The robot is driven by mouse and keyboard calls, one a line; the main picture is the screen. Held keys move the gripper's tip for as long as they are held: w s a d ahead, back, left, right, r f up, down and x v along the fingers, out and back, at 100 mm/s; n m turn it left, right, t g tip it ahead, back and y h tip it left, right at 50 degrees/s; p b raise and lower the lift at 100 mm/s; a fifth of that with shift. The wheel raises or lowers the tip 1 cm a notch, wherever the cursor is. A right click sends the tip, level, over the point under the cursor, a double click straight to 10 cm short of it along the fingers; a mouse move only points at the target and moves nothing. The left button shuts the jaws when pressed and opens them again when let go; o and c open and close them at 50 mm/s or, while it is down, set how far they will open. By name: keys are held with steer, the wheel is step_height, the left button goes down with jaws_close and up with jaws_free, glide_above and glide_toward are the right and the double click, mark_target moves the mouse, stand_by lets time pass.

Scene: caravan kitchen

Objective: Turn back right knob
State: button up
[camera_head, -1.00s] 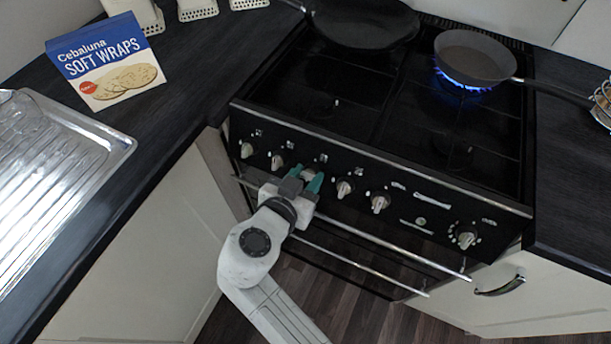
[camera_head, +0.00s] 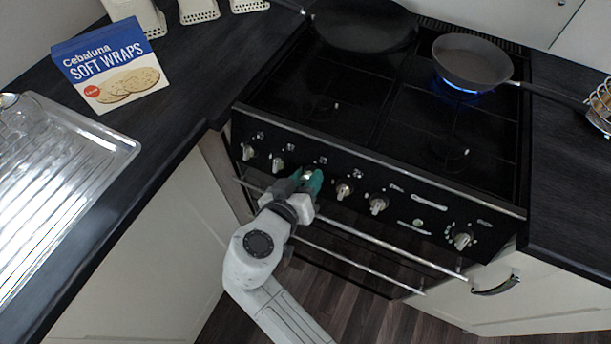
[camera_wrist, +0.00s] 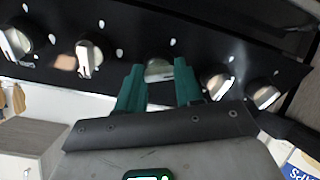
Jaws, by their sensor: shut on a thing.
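The black stove (camera_head: 400,205) has a row of silver knobs on its front panel. My gripper (camera_head: 308,176) is at the middle knob of the row, third from the left in the head view. In the wrist view my gripper's green fingers (camera_wrist: 160,80) are on both sides of this middle knob (camera_wrist: 158,69), shut on it. Its lower part is hidden by the gripper. A blue flame (camera_head: 458,90) burns on the back right burner under a small grey pan (camera_head: 472,58).
Other knobs stand close on both sides, such as one to the right (camera_head: 343,190). An oven handle bar (camera_head: 385,244) runs below the panel. A larger black pan (camera_head: 362,25) sits at the back left. A soft wraps box (camera_head: 112,68) stands on the left counter.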

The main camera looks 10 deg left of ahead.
steer(key=shift+n+p, duration=0.45)
steer(key=shift+n, duration=0.75)
steer(key=o, duration=1)
steer(key=v, duration=1.1)
steer(key=shift+b, duration=0.3)
